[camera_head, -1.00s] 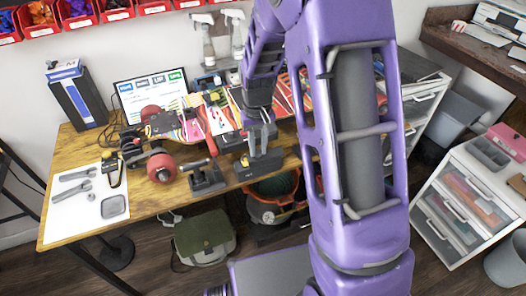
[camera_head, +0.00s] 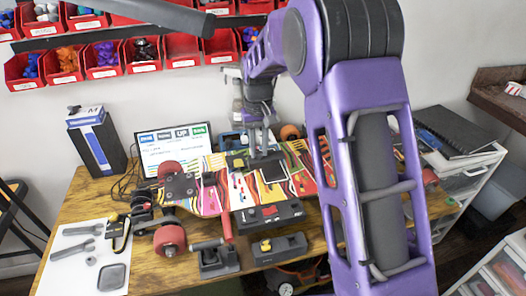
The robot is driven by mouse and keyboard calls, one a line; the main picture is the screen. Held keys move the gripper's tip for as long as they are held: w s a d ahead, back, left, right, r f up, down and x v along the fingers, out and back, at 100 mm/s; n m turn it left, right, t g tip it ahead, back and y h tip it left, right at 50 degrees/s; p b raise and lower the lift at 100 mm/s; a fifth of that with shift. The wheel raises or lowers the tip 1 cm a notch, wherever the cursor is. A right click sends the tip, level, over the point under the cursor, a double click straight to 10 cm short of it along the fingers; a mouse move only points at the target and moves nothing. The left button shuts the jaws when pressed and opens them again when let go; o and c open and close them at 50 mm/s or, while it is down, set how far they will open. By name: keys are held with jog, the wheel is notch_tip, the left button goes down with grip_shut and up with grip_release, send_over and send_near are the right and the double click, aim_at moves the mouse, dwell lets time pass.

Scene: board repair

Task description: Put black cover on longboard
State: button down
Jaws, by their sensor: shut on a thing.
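The longboard (camera_head: 205,198) lies upside down across the table, its colourful underside up and red wheels (camera_head: 170,241) at its left end. My gripper (camera_head: 262,155) is above the middle of the board, pointing down. It is shut on a dark flat piece (camera_head: 238,161), apparently the black cover, partly hidden by the fingers. A dark square area (camera_head: 273,172) shows on the board just right of and below the fingertips. I cannot tell whether the held piece touches the board.
A black holder with a yellow part (camera_head: 280,249) and a grey clamp-like stand (camera_head: 215,258) are at the table's front edge. A white mat with wrenches (camera_head: 75,250) lies front left. A screen (camera_head: 175,148) and a black box (camera_head: 97,145) stand behind. Red bins hang on the wall.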

jog(key=shift+w, duration=0.25)
jog(key=shift+s+f, duration=0.15)
jog(key=shift+f, duration=1.3)
jog(key=shift+f+b, duration=0.9)
jog(key=shift+f, duration=0.4)
jog(key=shift+f, duration=0.65)
jog(key=c, duration=0.6)
grip_release()
jog(key=shift+c, duration=1.2)
jog(key=shift+r, duration=0.1)
